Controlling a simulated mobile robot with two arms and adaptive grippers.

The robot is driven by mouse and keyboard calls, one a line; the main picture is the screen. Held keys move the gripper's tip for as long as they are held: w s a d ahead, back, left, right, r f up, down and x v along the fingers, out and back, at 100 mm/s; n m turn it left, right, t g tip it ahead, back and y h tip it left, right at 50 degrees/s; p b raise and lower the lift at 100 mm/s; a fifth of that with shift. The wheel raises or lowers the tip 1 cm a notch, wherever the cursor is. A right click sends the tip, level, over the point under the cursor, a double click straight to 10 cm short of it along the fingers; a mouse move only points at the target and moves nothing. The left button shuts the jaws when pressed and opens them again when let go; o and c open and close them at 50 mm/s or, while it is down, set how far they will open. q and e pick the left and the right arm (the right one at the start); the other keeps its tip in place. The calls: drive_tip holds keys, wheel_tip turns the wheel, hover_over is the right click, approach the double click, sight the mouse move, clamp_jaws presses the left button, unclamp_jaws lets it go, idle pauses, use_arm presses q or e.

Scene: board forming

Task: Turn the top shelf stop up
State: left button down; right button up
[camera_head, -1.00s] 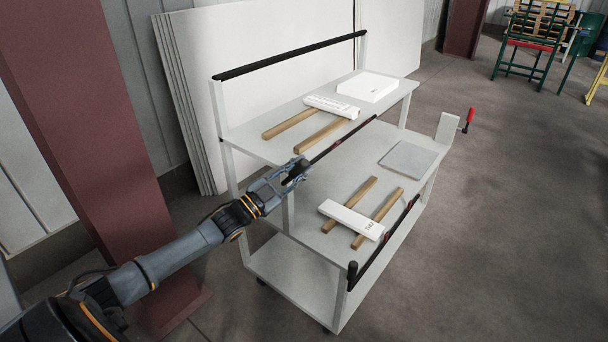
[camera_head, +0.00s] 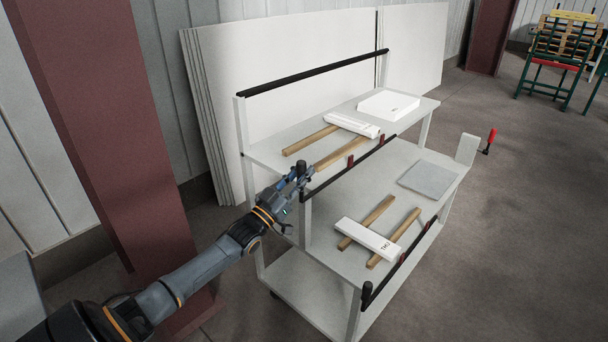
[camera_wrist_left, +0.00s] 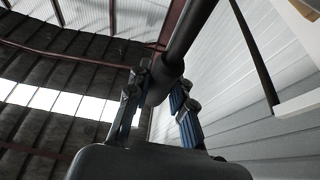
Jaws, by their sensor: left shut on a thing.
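The top shelf stop (camera_head: 372,154) is a black bar with red tabs along the front edge of the cart's top shelf (camera_head: 270,148). Its red tabs (camera_head: 350,160) stand up above the bar. My left gripper (camera_head: 297,180) is at the stop's near left end, shut on its black end knob (camera_head: 301,167). In the left wrist view the fingers (camera_wrist_left: 158,108) close around a thick dark rod (camera_wrist_left: 186,38). Part of the knob is hidden by the fingers. My right gripper does not show.
The top shelf carries a white box (camera_head: 388,104) and a white block (camera_head: 352,124) with wooden bars. The lower shelf holds another white block (camera_head: 368,238), wooden bars and a grey plate (camera_head: 428,178). A maroon column (camera_head: 100,110) stands left.

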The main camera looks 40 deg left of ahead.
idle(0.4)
use_arm(q)
drive_tip(key=c, duration=1.1)
unclamp_jaws()
drive_tip(key=shift+a, duration=0.1)
drive_tip(key=shift+c, duration=0.2)
drive_tip(key=shift+f, duration=0.1)
drive_tip(key=v, duration=1.2)
